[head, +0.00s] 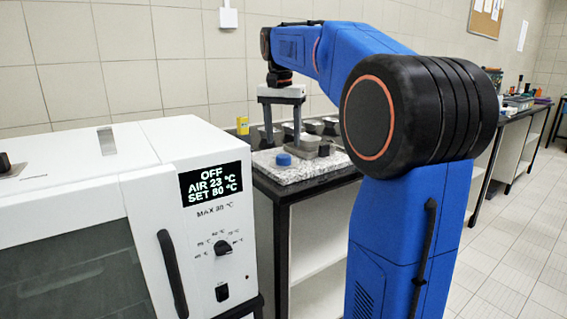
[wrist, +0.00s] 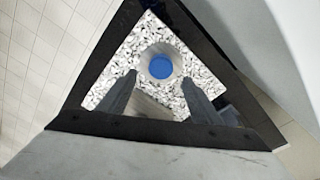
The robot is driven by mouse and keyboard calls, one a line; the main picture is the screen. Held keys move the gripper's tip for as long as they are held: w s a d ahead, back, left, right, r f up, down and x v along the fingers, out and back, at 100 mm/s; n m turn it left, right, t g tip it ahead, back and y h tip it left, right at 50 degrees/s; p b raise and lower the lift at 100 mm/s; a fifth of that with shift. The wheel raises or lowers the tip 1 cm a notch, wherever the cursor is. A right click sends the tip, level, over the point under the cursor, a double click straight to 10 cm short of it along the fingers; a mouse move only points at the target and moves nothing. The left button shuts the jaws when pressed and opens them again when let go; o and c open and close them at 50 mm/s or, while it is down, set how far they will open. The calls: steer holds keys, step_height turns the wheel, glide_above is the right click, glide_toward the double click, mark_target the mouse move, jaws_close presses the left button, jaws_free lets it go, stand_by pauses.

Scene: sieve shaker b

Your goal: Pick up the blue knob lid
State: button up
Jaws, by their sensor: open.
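The blue knob (head: 283,158) is on the speckled stone slab (head: 268,173) at the near end of the bench in the head view. In the wrist view the blue knob (wrist: 160,67) shows from above as a blue disc, with a grey round rim around it that looks like the lid. My gripper (head: 283,140) points down above the knob, apart from it. In the wrist view the two fingers of my gripper (wrist: 159,80) are spread, one each side and slightly below the knob in the picture. Nothing is between them.
Grey containers (head: 312,127) stand behind the slab, with a small dark block (head: 323,150) to the knob's right. A yellow container (head: 242,125) is at the back left. A white oven (head: 130,200) with a display fills the left foreground.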

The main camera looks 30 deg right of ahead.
mark_target(283, 156)
steer(key=shift+w+d+f, duration=0.1)
steer(key=shift+w+f, duration=0.05)
steer(key=shift+f, duration=2.6)
steer(key=c, duration=1.2)
